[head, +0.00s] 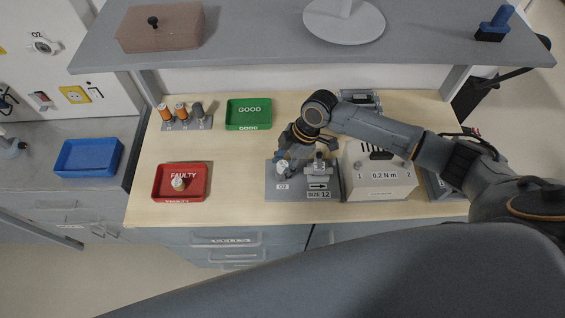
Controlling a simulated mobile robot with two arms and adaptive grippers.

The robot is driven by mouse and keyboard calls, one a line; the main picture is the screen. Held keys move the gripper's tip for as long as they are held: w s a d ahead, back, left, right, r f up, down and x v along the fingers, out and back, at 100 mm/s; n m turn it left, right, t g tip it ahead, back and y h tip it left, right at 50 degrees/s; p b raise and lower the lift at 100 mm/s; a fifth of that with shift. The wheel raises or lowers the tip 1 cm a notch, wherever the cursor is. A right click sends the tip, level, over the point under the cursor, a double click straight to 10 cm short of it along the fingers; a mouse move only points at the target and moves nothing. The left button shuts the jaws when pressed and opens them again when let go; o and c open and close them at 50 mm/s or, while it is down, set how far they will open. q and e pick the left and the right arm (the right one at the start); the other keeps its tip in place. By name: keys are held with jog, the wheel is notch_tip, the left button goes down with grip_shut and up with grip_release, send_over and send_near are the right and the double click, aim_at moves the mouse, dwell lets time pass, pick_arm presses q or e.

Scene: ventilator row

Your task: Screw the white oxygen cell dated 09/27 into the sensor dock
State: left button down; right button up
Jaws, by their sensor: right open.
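The grey sensor dock plate (318,194), marked O2 and SIZE 12, lies at the middle front of the wooden bench. My right gripper (284,157) is open and points down over the left part of this plate. A small pale, round part (283,168) shows right at its fingertips; I cannot tell whether it is the white oxygen cell or part of the dock, nor whether the fingers touch it. A whitish cell (178,182) sits in the red FAULTY tray (160,194). No date is readable. My left gripper is out of view.
The green GOOD tray (234,113) looks empty. A rack (187,125) with orange-topped and grey pieces stands at the back left. A box marked 0.2 N m (381,184) stands right of the plate. A blue tray (88,156) lies farther left. A shelf (250,40) overhangs the back.

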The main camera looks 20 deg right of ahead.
jog(key=shift+c, duration=0.2)
grip_shut()
jog(key=shift+s+r+m+p, duration=0.1)
jog(key=shift+m+p, duration=0.3)
jog(key=shift+p, duration=0.25)
jog(key=shift+m+t+p, duration=0.5)
jog(key=shift+m+p, duration=0.1)
jog(key=shift+m, duration=0.6)
jog(key=shift+m+t+h, duration=0.3)
jog(key=shift+m+t, duration=0.3)
jog(key=shift+m, duration=0.8)
jog(key=shift+f, duration=0.2)
